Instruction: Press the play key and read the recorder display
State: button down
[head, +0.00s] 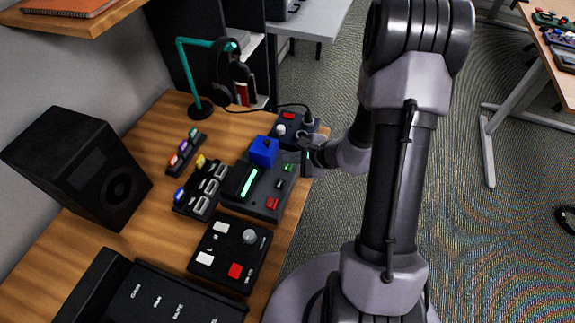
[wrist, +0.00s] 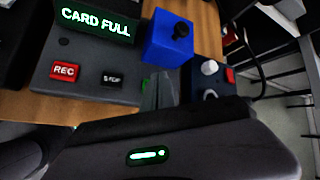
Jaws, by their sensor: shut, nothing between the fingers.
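The recorder (head: 238,208) is a dark grey box on the wooden desk; it also shows in the wrist view (wrist: 100,88). Its lit display (wrist: 96,20) reads "CARD FULL" in green letters. A red REC key (wrist: 65,71) and a black STOP key (wrist: 112,79) sit below the display. My gripper (head: 304,160) is shut and empty at the recorder's right edge. Its fingers (wrist: 160,92) point at the area right of STOP; contact cannot be told.
A blue block (wrist: 168,41) with a black knob stands at the recorder's back. A box with a knob and red button (head: 289,130) is behind it. Headphones (head: 230,70) hang behind.

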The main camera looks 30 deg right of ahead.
aim_at(290, 168)
jog(key=shift+f, duration=0.15)
dwell(0.5)
jog(key=shift+f+b, duration=0.3)
jog(key=shift+b, duration=0.45)
jog(key=shift+f+b, duration=0.35)
jog(key=shift+b, duration=0.2)
jog(key=shift+r, duration=0.1)
dwell(0.5)
jog(key=shift+r+p, duration=0.45)
jog(key=shift+r, duration=0.25)
notch_tip(290, 168, up, 5)
jog(key=p, duration=0.3)
jog(key=shift+r, duration=0.1)
dwell(0.4)
